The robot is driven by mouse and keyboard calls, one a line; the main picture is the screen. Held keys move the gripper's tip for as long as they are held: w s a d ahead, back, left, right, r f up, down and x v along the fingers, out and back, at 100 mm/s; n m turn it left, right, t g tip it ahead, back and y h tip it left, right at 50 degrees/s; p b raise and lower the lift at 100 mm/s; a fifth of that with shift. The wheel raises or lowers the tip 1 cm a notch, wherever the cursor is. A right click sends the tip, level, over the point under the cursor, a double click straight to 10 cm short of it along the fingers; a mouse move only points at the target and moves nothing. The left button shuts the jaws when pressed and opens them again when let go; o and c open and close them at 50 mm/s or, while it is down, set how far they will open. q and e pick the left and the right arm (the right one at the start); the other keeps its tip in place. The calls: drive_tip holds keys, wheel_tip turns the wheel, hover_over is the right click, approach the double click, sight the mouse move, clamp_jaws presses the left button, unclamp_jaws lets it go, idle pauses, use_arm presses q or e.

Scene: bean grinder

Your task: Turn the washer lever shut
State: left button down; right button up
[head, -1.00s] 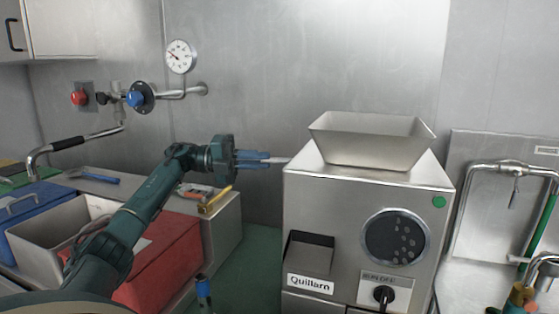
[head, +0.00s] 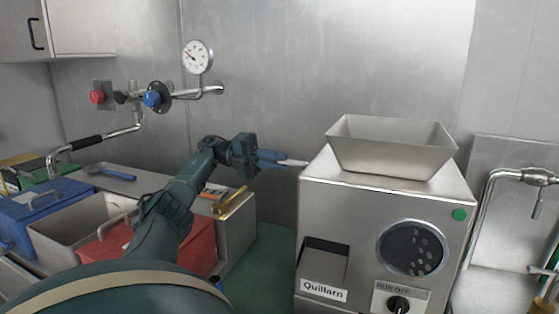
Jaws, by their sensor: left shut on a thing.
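My left gripper (head: 270,158) has blue fingers and is shut on a thin pale piece (head: 293,163). The piece points right, close to the upper left edge of the steel grinder (head: 345,215). I cannot tell whether it touches the grinder. I cannot tell for certain which part is the washer lever. A bent steel pipe (head: 490,200) with a small hanging handle (head: 537,205) is at the right edge, partly cut off. My right gripper is not in view.
The grinder carries an open hopper (head: 390,165) and a black knob (head: 398,304). At left are a red box (head: 200,240), a blue box (head: 50,215), a blue tool (head: 112,173), and wall pipes with a blue valve (head: 152,99). A gauge (head: 197,57) is above.

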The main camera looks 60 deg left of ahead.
use_arm(q)
drive_tip(key=c, duration=1.5)
unclamp_jaws()
drive_tip(key=shift+o, duration=0.2)
wheel_tip(320, 180, up, 10)
drive_tip(key=p, duration=0.1)
